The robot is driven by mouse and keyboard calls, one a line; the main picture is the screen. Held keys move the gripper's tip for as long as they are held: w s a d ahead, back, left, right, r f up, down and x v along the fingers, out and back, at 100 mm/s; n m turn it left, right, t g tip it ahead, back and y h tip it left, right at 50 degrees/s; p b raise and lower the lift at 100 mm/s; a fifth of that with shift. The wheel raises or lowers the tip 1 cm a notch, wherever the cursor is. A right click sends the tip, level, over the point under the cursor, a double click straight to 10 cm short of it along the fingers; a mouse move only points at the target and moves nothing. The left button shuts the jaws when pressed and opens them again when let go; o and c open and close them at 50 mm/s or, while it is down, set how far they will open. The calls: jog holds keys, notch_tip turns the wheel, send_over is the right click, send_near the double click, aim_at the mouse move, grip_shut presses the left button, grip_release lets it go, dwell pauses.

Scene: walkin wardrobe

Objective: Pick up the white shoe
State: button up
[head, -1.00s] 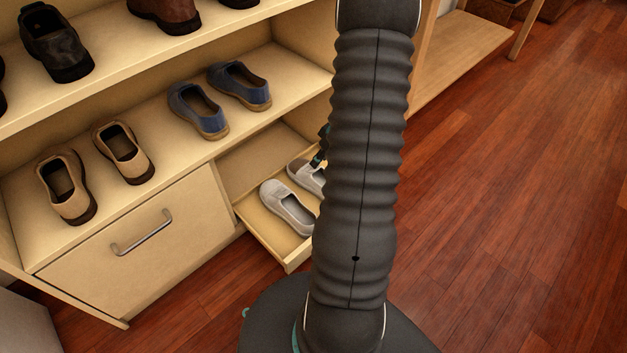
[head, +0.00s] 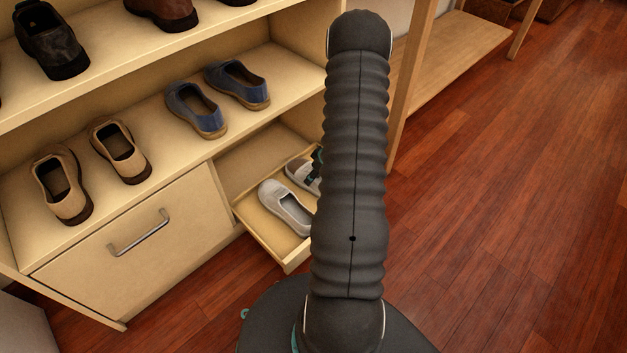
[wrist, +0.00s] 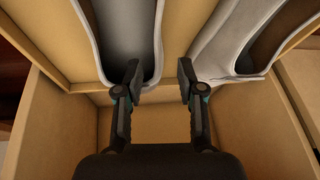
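Two white shoes lie in the open drawer (head: 262,236). In the head view the nearer white shoe (head: 284,209) is mostly clear, and the farther white shoe (head: 301,174) is partly hidden by my arm and gripper. In the wrist view a white shoe stands at the left (wrist: 157,50) and another at the right (wrist: 208,62). My gripper (wrist: 160,80) is open and empty. Its left finger overlaps the opening of the left shoe, and that shoe's right wall shows between the fingers. The right finger is close to the right shoe; contact cannot be told.
Tan shoes (head: 118,150) and blue shoes (head: 196,108) stand on the shelf above the drawer. A closed drawer (head: 130,255) with a metal handle is at the left. The wooden floor (head: 500,200) at the right is clear.

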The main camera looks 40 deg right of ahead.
aim_at(297, 170)
jog(key=shift+x, duration=2.15)
jog(key=shift+w+d, duration=0.1)
jog(key=shift+w, duration=0.05)
grip_shut()
jog(key=shift+r, duration=0.1)
